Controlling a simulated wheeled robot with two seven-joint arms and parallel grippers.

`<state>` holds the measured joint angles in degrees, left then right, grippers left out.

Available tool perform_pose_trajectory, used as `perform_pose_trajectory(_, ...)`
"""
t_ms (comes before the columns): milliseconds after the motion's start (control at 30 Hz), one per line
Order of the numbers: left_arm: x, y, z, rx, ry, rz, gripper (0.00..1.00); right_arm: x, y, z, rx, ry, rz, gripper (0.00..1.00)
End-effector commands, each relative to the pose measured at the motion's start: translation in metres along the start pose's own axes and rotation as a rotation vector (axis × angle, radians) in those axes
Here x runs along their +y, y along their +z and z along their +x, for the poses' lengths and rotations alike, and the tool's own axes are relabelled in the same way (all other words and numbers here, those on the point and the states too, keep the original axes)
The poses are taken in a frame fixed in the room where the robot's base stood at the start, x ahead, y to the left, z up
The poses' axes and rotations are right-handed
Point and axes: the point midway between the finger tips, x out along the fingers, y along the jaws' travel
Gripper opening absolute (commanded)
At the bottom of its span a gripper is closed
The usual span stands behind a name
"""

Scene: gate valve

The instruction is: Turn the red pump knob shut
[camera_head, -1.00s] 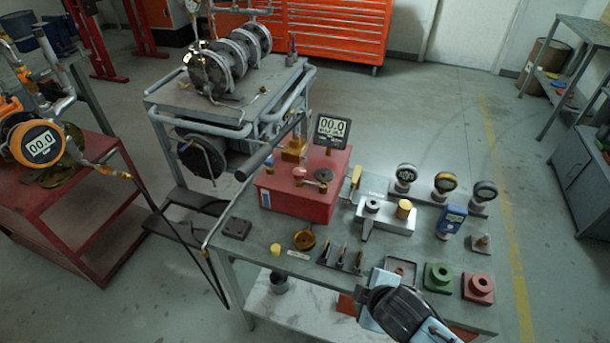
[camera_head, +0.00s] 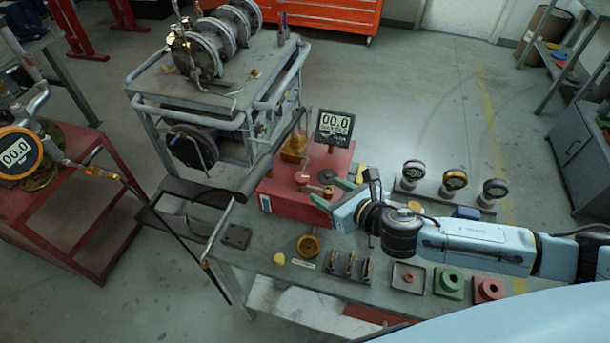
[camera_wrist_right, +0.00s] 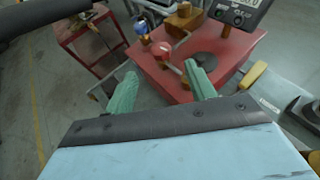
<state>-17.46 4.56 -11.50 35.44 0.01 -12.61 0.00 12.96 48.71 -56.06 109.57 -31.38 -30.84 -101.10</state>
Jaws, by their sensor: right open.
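The red pump (camera_head: 285,203) is a red box on the workbench with a digital display (camera_head: 334,127) reading 00.0 at its back. Its small round red knob (camera_head: 301,178) stands on top, and in the right wrist view the red knob (camera_wrist_right: 161,49) shows just beyond and between the fingertips. My right gripper (camera_head: 324,194) comes in from the right with green fingers, over the right front part of the pump. In the wrist view its fingers (camera_wrist_right: 160,82) are apart with nothing between them. The left gripper is not in view.
A thick dark bar (camera_head: 262,165) passes left of the pump. Gauges on a stand (camera_head: 449,187), a brass cup (camera_head: 309,245), upright clips (camera_head: 350,265), green block (camera_head: 448,282) and red block (camera_head: 488,290) occupy the workbench.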

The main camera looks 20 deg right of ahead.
Motion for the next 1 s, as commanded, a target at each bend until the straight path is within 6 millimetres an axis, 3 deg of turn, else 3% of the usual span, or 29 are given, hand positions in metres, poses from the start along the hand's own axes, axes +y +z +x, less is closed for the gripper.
perform_pose_trajectory(300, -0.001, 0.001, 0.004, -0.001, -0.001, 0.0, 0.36, 0.001, 0.0, 0.064, -0.001, -0.001, 0.004, 0.55)
perform_pose_trajectory(500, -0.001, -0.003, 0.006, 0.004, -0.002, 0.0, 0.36, 0.001, 0.0, 0.088, -0.001, 0.0, 0.004, 0.55)
perform_pose_trajectory(967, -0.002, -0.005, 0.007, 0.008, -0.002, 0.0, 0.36, 0.0, 0.0, 0.099, 0.0, 0.0, 0.004, 0.55)
perform_pose_trajectory(1000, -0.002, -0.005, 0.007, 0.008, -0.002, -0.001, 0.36, 0.0, 0.0, 0.099, 0.0, -0.001, 0.004, 0.51)
